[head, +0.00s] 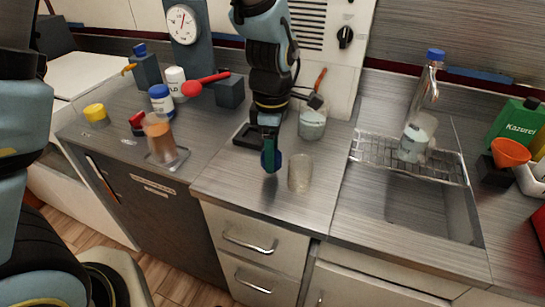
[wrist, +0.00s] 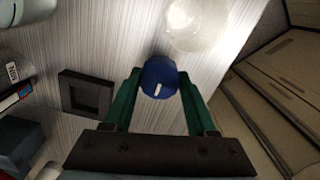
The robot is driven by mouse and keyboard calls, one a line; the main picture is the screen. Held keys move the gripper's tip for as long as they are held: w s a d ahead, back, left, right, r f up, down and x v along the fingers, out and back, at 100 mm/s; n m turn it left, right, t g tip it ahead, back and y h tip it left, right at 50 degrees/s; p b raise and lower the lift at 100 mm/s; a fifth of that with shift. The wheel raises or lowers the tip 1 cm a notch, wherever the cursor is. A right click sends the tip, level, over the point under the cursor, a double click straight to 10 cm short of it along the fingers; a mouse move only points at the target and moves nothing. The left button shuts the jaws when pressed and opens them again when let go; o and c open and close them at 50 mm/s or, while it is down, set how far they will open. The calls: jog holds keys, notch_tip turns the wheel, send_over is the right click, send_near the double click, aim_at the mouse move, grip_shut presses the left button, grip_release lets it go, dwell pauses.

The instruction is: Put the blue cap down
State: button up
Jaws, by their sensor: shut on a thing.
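The blue cap (wrist: 159,78) is a round knob-like piece with a white mark on its face. In the wrist view it sits between the green fingertips of my gripper (wrist: 157,88), which is shut on it. In the head view the blue cap (head: 271,160) shows dark blue at the gripper's tip (head: 270,150), near the counter's front part. Whether the cap touches the counter (head: 236,176) I cannot tell.
A clear glass (head: 300,173) stands just right of my gripper. A dark square frame (wrist: 86,92) lies on the counter to the left. A beaker (head: 312,122) stands behind, and a sink (head: 430,205) is at the right. Bare counter lies left of the gripper.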

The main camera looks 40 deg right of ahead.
jog(key=shift+f, duration=0.95)
jog(key=shift+f, duration=0.1)
jog(key=o, duration=1.3)
notch_tip(320, 180, up, 12)
jog(key=shift+r+b, duration=0.15)
jog(key=shift+b, duration=0.5)
